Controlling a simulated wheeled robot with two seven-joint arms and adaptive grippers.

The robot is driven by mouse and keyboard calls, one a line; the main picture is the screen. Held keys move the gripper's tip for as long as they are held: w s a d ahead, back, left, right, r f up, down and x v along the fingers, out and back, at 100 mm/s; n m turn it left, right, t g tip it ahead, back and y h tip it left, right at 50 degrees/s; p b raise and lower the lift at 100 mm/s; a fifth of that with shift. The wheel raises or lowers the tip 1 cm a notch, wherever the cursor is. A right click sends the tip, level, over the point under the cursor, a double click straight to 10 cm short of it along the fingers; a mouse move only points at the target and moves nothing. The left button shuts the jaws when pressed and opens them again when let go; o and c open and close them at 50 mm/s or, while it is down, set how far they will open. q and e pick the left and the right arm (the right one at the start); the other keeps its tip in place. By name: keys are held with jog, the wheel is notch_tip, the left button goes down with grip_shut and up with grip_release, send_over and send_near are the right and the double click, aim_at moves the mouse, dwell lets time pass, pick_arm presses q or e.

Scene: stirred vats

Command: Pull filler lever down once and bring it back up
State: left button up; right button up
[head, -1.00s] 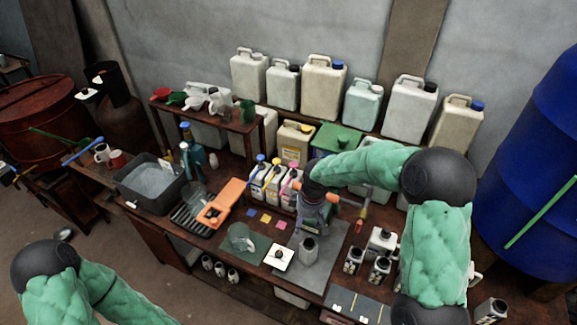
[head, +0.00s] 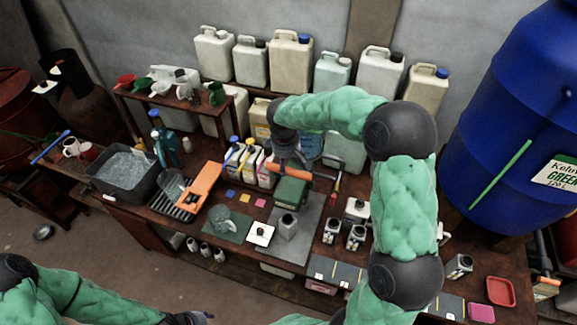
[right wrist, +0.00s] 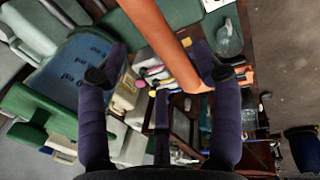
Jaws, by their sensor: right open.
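The filler (head: 292,193) is a green box on a grey mat, with a grey bottle (head: 287,226) in front of it. Its orange lever (head: 308,175) runs crosswise above the box. My right gripper (head: 289,162) is just above and behind the lever and hides part of it. In the right wrist view the open right gripper (right wrist: 155,72) has its dark fingers apart, and the orange lever (right wrist: 165,35) crosses the space beyond them. I cannot tell whether they touch. A bit of my left gripper (head: 190,318) shows at the bottom edge, mostly cut off.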

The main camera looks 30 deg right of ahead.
aim_at(289, 168)
jog(key=shift+w+d+f, duration=0.15)
jog(key=shift+f, duration=0.85)
jog(key=shift+w+d+f, duration=0.1)
jog(key=shift+d+f, duration=0.05)
jog(key=shift+f, duration=0.85)
grip_shut()
